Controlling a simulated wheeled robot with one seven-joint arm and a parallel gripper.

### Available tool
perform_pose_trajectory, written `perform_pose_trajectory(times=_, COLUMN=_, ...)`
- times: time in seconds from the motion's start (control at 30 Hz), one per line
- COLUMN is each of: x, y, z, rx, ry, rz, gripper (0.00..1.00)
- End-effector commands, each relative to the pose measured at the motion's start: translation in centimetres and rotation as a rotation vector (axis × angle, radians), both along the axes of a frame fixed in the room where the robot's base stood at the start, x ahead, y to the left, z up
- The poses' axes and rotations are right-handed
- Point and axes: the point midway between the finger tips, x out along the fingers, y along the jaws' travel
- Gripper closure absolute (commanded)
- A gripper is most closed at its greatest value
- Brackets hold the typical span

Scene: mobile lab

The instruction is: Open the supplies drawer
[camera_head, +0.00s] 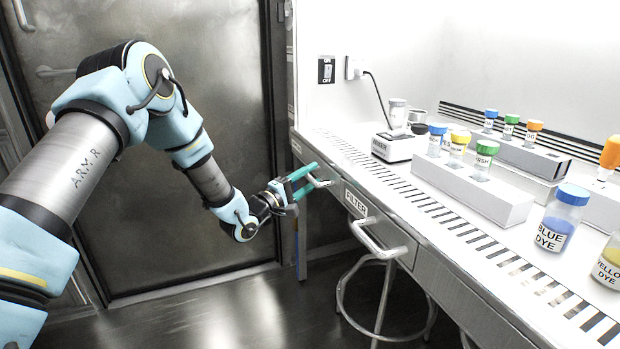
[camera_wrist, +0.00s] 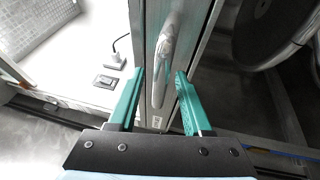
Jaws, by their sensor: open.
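My gripper (camera_head: 309,179) is at the front edge of the white bench, at its far drawer. Its teal fingers are open. A metal bar handle (camera_head: 320,182) on that drawer front shows just beyond the fingertips. In the wrist view the handle (camera_wrist: 166,58) runs lengthwise between the two spread fingers (camera_wrist: 159,73), which are not closed on it. The drawer front (camera_wrist: 152,30) appears flush with the bench. A small label (camera_wrist: 157,122) near the handle's end is too small to read, so I cannot confirm it says supplies.
A nearer drawer labelled FILTER (camera_head: 356,203) has its own handle (camera_head: 378,243). A metal stool (camera_head: 383,290) stands below it. The benchtop holds a mixer (camera_head: 393,148), vial racks (camera_head: 470,192) and a blue dye jar (camera_head: 560,219). A metal door (camera_head: 150,215) is behind my arm.

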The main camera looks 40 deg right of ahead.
Motion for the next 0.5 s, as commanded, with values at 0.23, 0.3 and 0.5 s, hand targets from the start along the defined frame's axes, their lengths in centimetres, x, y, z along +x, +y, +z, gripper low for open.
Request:
perform_pose_trajectory(times=0.23, x=0.01, y=0.04, z=-0.03, rx=0.0, ry=0.0, rz=0.0, gripper=0.68)
perform_pose_trajectory(times=0.3, x=0.01, y=0.05, z=-0.03, rx=0.001, ry=0.0, rz=0.0, gripper=0.76)
perform_pose_trajectory(times=0.5, x=0.01, y=0.05, z=-0.04, rx=0.001, ry=0.0, rz=0.0, gripper=0.99)
